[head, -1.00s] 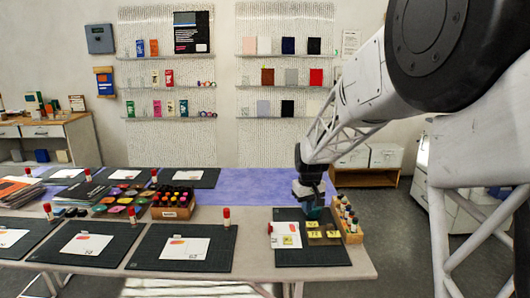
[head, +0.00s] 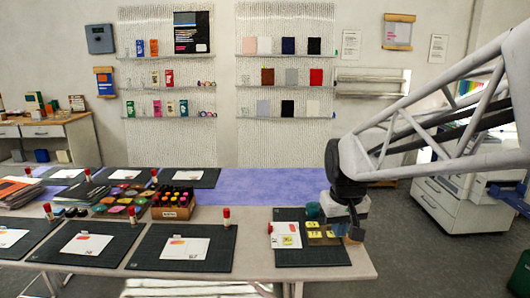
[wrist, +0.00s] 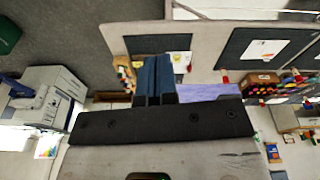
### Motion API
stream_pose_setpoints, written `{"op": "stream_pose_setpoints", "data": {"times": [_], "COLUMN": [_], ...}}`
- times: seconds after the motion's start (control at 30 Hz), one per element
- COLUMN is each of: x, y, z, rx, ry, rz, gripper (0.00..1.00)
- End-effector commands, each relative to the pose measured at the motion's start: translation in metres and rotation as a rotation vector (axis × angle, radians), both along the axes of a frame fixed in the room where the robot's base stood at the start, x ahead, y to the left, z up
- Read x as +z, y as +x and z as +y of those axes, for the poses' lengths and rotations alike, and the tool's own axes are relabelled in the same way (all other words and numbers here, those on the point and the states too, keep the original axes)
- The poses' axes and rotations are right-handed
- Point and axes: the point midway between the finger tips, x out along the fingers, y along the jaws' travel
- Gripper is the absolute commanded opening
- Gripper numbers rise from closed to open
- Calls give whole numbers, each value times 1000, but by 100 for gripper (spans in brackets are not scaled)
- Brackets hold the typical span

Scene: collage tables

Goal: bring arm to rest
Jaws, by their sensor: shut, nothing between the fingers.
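My gripper (head: 350,215) hangs at the right end of the near table, in front of the small wooden bottle rack and mostly hiding it. It holds nothing. In the wrist view its two blue fingers (wrist: 152,80) are together. The black work mat (head: 294,256) lies to the left of and below the gripper, with a white card (head: 285,236) and yellow-marked brown tiles (head: 318,238) on it. I cannot tell the exact gap between the fingertips and the table.
A teal pot (head: 313,210) stands close to the left of the gripper. A wooden crate of bottles (head: 173,212) and more mats with cards (head: 187,247) fill the table to the left. A white drawer cabinet (head: 455,205) stands to the right beyond open floor.

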Motion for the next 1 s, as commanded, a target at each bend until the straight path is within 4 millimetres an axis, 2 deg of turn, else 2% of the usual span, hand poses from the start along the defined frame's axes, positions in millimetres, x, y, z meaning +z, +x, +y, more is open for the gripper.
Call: {"op": "stream_pose_setpoints", "data": {"times": [0.03,0.27,0.6,0.8,1.0], "x": [2,5,-5,-14,-20], "y": [-14,-73,-156,-193,-209], "z": [-1,-6,-11,-13,-14], "rx": [-9,-53,-120,-150,-164], "ry": [1,8,17,22,24], "rz": [-6,-27,-54,-67,-72], "gripper": [0,0,0,0,0]}}
